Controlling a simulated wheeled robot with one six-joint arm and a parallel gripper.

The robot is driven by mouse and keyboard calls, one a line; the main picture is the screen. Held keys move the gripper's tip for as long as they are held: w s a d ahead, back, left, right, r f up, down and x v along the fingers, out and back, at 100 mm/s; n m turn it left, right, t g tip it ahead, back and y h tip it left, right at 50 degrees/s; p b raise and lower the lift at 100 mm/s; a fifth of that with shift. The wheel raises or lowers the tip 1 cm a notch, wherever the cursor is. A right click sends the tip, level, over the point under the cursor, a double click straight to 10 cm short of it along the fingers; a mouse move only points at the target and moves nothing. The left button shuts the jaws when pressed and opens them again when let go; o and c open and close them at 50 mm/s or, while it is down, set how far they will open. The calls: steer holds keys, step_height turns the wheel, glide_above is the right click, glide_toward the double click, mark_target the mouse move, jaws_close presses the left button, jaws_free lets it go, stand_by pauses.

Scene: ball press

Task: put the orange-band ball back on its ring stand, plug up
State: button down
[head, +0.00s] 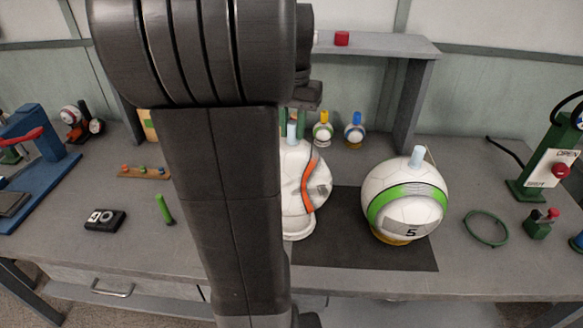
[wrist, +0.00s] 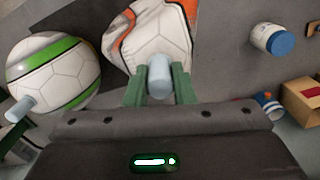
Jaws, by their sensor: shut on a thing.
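The orange-band ball (head: 318,188) is white with an orange stripe and a lumpy, uneven outline. My arm hides its left side in the head view. Its pale blue plug (wrist: 160,74) points up, between the green fingers of my gripper (wrist: 160,90). My gripper is shut on the plug, and the ball (wrist: 150,38) hangs or rests below it. A whitish rim (head: 300,232) shows under the ball; I cannot tell whether it is the ring stand or part of the ball.
A green-band ball (head: 405,200) with its plug up sits on a yellow ring to the right, on the dark mat (head: 345,255). A green loop (head: 486,228) lies farther right. A black device (head: 98,220) lies left.

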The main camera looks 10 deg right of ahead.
mark_target(293, 148)
steer(key=shift+f, duration=3.1)
steer(key=shift+f, duration=0.25)
steer(key=c, duration=1.2)
jaws_free()
steer(key=shift+c, duration=0.2)
step_height(293, 148, up, 13)
steer(key=shift+w+f+p, duration=0.1)
steer(key=shift+p, duration=0.2)
steer(key=shift+f, duration=0.1)
